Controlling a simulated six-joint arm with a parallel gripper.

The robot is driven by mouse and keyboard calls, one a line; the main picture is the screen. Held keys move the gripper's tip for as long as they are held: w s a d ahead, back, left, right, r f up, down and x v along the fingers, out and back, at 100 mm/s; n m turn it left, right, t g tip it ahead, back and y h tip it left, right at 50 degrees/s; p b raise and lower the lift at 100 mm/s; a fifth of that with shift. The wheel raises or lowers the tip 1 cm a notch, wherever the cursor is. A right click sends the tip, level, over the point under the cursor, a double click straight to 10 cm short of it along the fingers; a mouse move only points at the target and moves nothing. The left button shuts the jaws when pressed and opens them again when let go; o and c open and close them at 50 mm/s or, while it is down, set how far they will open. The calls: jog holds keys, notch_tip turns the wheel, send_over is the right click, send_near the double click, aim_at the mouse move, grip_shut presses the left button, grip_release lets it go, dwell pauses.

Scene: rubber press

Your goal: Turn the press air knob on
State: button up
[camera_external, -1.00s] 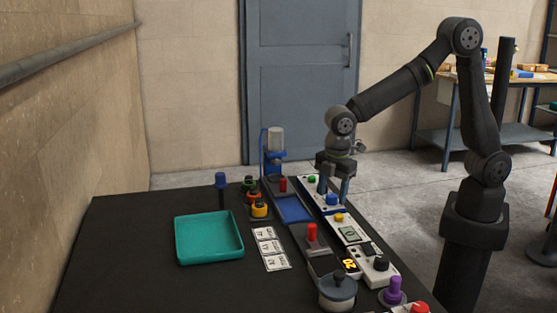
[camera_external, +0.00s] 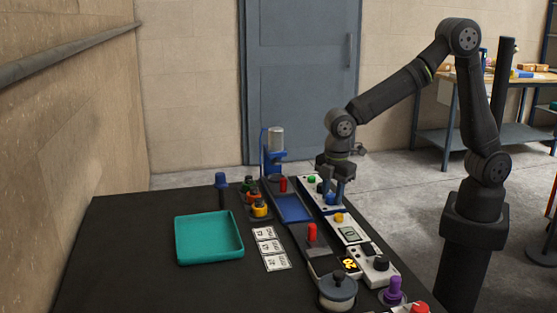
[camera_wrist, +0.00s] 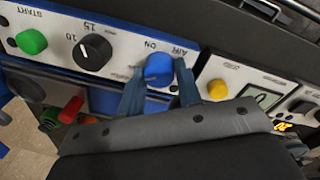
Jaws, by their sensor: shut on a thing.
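The blue air knob (camera_wrist: 159,68) sits on a white panel, with "AIR" and "ON" lettering beside it in the wrist view. In the outside view the knob (camera_external: 331,198) shows partly behind my fingers. My gripper (camera_wrist: 160,88) has one finger on each side of the knob and is shut on it; in the outside view my gripper (camera_external: 333,190) points straight down at the panel. The blue press (camera_external: 272,150) with its clear cylinder stands behind, at the far end of the table.
A green START button (camera_wrist: 31,42) and a black dial (camera_wrist: 93,52) are on the same panel. A yellow button (camera_wrist: 217,90) is on the neighbouring panel. A teal tray (camera_external: 180,240), label cards (camera_external: 268,247) and a red-topped lever (camera_external: 312,232) lie nearby.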

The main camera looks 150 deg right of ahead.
jog(key=m, duration=0.4)
jog(key=shift+m, duration=0.3)
jog(key=m, duration=0.4)
jog(key=shift+d+m, duration=0.1)
jog(key=shift+m, duration=0.2)
jog(key=m, duration=0.4)
jog(key=shift+m+y, duration=0.3)
jog(key=shift+m, duration=1.7)
jog(key=o, duration=1)
jog(key=shift+c, duration=0.2)
jog(key=shift+r, duration=0.1)
